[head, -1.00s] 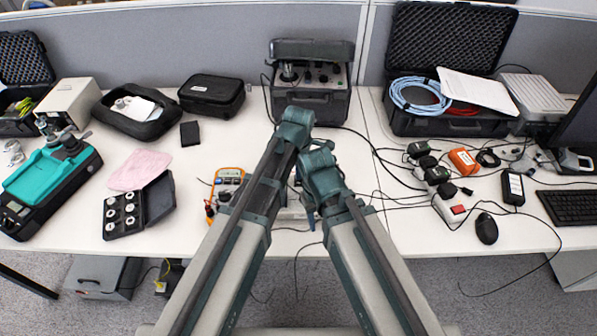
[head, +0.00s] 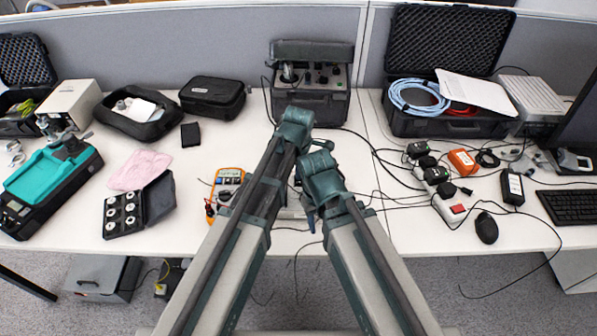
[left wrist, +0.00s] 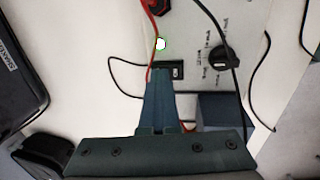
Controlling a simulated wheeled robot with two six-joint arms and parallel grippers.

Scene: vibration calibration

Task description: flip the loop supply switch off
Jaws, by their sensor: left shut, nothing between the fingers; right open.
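In the head view, my arms mostly hide the panel's unit (head: 290,213). My right gripper (head: 311,215) is open, low between the arms and partly hidden.
Red and black leads cross the panel. An orange multimeter (head: 228,184) lies just left of my left arm. A black case with an instrument (head: 311,100) stands behind the arms. A weight case (head: 140,206) is at left; adapters and cables lie at right.

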